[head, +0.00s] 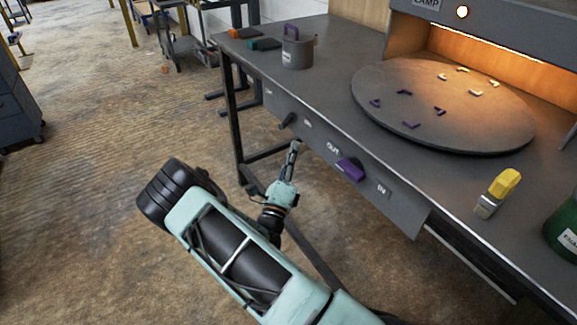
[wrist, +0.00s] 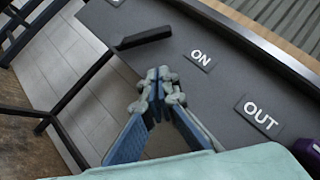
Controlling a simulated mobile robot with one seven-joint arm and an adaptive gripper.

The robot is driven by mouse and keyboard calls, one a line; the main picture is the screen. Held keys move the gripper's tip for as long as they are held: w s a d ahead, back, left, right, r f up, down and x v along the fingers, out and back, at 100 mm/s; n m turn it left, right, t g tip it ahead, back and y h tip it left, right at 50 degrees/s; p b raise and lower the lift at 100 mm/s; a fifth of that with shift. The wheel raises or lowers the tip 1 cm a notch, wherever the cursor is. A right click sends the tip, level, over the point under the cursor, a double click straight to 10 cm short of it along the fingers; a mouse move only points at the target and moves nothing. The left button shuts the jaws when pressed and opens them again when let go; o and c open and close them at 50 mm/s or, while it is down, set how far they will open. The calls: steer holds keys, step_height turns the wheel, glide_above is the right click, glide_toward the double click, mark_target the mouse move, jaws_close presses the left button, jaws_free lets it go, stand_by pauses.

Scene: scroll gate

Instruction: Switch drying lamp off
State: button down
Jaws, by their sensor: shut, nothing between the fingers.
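The drying lamp glows orange (head: 500,55) under a grey hood with a LAMP label (head: 427,3) at the back right in the head view. A round light (head: 462,12) on the hood is lit. A black lever (head: 288,120) sits on the bench's front panel, left of the ON label (head: 307,123). The wrist view also shows the lever (wrist: 142,38) and the ON label (wrist: 201,58). My gripper (head: 294,146) is shut and empty, below the lever in the head view. In the wrist view its fingertips (wrist: 160,80) are close to the lever, with no clear contact.
A purple handle (head: 350,169) sits between OUT and IN labels on the same panel. A round turntable (head: 372,118) with small purple and yellow pieces lies under the lamp. Open floor lies left.

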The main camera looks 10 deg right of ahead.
mark_target(287, 121)
steer(key=w+r, duration=0.2)
steer(key=w, duration=0.1)
steer(key=shift+w+r+b, duration=0.15)
steer(key=shift+w+b, duration=0.15)
steer(key=shift+b, duration=0.05)
steer(key=shift+w+a+r, duration=0.15)
steer(key=shift+w+r, duration=0.3)
steer(key=shift+w, duration=0.1)
